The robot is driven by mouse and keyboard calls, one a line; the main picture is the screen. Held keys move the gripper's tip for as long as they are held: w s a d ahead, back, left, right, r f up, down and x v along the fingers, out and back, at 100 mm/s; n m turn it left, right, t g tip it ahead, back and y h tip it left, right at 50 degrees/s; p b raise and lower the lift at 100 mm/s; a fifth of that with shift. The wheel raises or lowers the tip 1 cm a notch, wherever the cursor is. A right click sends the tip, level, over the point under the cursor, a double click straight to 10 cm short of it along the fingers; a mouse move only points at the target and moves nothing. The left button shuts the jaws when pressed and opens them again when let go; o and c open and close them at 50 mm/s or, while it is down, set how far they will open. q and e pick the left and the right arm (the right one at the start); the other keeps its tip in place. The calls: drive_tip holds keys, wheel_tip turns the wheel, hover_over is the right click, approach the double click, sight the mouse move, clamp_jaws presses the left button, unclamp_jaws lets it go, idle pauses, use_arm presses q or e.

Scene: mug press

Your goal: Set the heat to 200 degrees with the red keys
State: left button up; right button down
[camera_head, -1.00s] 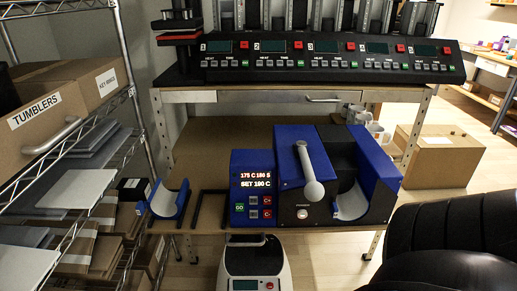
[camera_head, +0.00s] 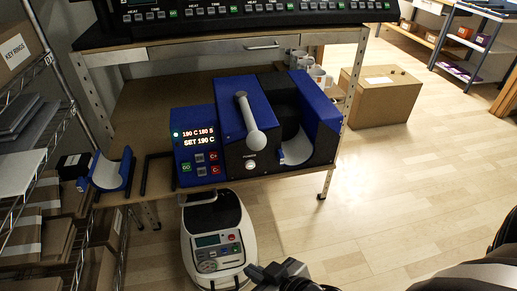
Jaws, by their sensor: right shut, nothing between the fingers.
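The blue and black mug press (camera_head: 255,135) stands on the lower shelf of the bench. Its control box (camera_head: 192,125) has a lit display (camera_head: 198,137) reading 190 C 180 S, with SET 190 C below. Two red keys, an upper one (camera_head: 213,157) and a lower one (camera_head: 214,170), sit at the right under the display, beside grey keys and a green key (camera_head: 186,168). My right gripper (camera_head: 256,272) is dark, shut and empty at the bottom of the head view, below and right of the keys and apart from them. My left gripper is out of view.
A white machine with a keypad (camera_head: 217,240) stands below the shelf, close to my right gripper. A blue cradle (camera_head: 110,172) lies left of the press. Wire shelving stands at the left. A cardboard box (camera_head: 382,97) and open floor (camera_head: 385,190) are at the right.

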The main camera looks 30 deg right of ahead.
use_arm(q)
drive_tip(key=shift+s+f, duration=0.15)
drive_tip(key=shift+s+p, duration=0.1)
drive_tip(key=shift+p, duration=0.45)
use_arm(e)
drive_tip(key=w+r+m+t, duration=0.1)
drive_tip(key=w+r+t, duration=0.3)
drive_tip(key=w, duration=0.5)
drive_tip(key=w+d+r+m+t, duration=0.1)
drive_tip(key=w+r+m+t, duration=0.1)
drive_tip(key=w+r+t, duration=0.3)
drive_tip(key=w+r, duration=0.3)
drive_tip(key=w, duration=0.2)
drive_tip(key=shift+r, duration=0.15)
